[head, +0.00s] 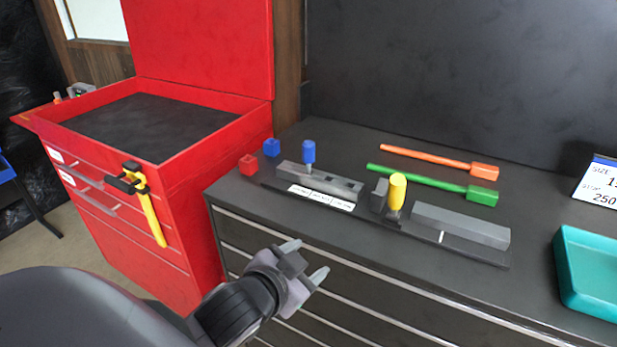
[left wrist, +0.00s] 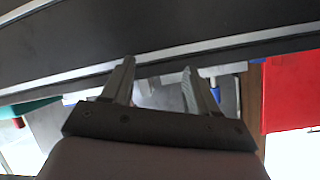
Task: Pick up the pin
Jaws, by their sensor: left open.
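A blue-handled pin (head: 308,152) stands upright in a grey slotted block (head: 340,184) on the dark bench top. A yellow-topped piece (head: 397,190) stands upright farther right, beside a small dark block; I cannot tell which of the two the task means. My left gripper (head: 305,260) is open and empty in front of the bench's drawer fronts, nearer to me than both pieces and apart from them. My right gripper is not in view.
A long grey block (head: 460,226) lies right of the yellow piece. Red (head: 248,165) and blue (head: 271,147) cubes, orange (head: 440,160) and green (head: 430,182) tools and a teal tray (head: 588,262) are on the bench. A red cabinet (head: 190,190) stands left.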

